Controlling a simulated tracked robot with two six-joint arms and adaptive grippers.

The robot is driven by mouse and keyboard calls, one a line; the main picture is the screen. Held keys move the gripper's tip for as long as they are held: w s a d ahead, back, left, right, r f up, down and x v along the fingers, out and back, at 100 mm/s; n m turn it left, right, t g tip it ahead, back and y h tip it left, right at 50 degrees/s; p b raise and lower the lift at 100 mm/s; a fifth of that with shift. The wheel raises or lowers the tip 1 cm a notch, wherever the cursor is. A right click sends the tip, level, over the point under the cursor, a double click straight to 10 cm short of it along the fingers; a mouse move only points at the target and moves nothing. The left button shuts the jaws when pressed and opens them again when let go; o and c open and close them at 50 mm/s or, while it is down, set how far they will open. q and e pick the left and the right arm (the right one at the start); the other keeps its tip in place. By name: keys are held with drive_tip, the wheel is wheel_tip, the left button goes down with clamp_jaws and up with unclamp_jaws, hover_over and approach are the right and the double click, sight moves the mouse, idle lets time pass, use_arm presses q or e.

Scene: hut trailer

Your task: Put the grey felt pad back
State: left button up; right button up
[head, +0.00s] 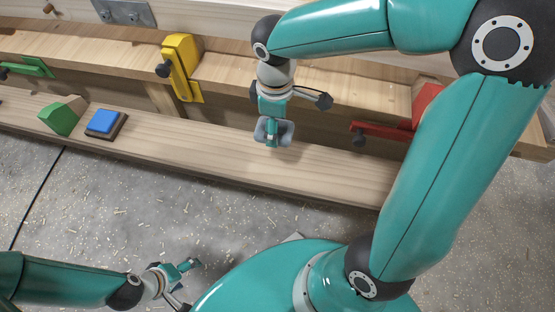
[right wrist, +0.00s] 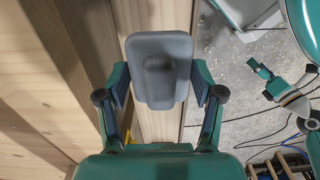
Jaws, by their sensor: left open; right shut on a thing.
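The grey felt pad (head: 286,133) is between the fingers of my right gripper (head: 272,132), over the lower wooden board. I cannot tell whether the pad touches the board. In the right wrist view the pad (right wrist: 160,55) is a rounded grey block with a darker raised part in its middle, and the right gripper's fingers close on its two sides. My left gripper (head: 190,265) is open and empty, low at the left over the floor, away from the board. It also shows at the right of the right wrist view (right wrist: 262,80).
The lower board (head: 200,147) also carries a green wedge-shaped block (head: 62,115) and a blue block on a dark base (head: 105,122), both to the left. Yellow (head: 181,65), red (head: 420,110) and green (head: 28,67) clamp-like fittings sit along the upper board. The board between blue block and pad is clear.

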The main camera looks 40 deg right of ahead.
drive_tip(key=b, duration=0.3)
hover_over(276, 165)
wheel_tip(276, 165, down, 11)
drive_tip(key=shift+r, duration=0.1)
drive_tip(key=shift+f+b, duration=0.75)
drive_tip(key=shift+f, duration=1.2)
drive_tip(key=shift+f, duration=0.15)
drive_tip(key=o, duration=1.3)
